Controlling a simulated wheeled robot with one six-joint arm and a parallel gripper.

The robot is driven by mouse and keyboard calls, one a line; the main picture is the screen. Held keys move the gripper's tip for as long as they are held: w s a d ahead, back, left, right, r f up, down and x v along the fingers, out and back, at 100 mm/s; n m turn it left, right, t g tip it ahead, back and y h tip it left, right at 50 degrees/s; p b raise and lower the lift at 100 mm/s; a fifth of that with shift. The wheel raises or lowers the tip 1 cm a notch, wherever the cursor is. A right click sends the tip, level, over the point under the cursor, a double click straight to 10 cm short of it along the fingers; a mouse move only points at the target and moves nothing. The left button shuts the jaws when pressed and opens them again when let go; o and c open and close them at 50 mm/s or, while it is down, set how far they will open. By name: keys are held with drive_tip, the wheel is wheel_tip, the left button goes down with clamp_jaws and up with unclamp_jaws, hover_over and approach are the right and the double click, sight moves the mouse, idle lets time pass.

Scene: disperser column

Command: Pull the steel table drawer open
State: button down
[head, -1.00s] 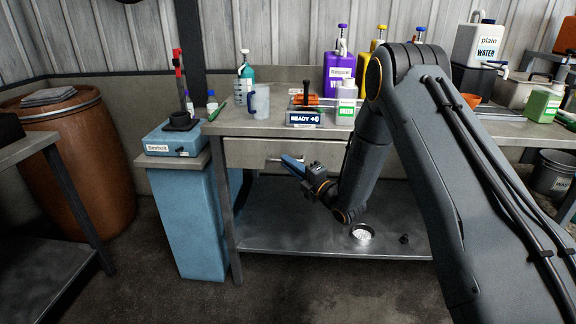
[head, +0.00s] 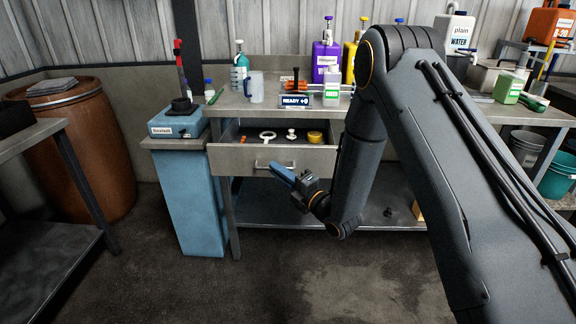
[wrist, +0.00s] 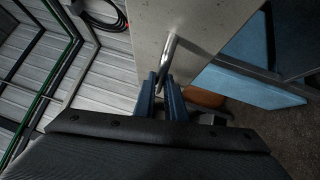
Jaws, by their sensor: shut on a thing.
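The steel table drawer (head: 228,160) stands pulled out under the worktop, its inside showing. Its bar handle (head: 262,165) is on the front panel; in the wrist view the handle (wrist: 170,50) runs between the two blue fingers. My gripper (head: 276,170) is shut on this handle, seen at the wrist as two narrow fingers (wrist: 160,85). The fingers partly hide the handle's right end in the head view. In the drawer lie a white ring-shaped piece (head: 267,135), a small white piece (head: 291,134), a yellow round piece (head: 315,137) and an orange item (head: 242,139).
The steel worktop (head: 225,106) holds a clear jug (head: 256,87), a READY sign (head: 296,100) and several bottles. A blue cabinet (head: 190,200) with a blue device (head: 178,124) stands left of the drawer. The floor (head: 290,285) in front is clear.

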drive_tip(key=shift+s+d, duration=0.1)
drive_tip(key=shift+s, duration=0.15)
drive_tip(key=c, duration=1.8)
unclamp_jaws()
drive_tip(key=v, duration=0.7)
drive_tip(key=shift+s+d+b, duration=0.25)
drive_tip(key=shift+s+b, duration=0.1)
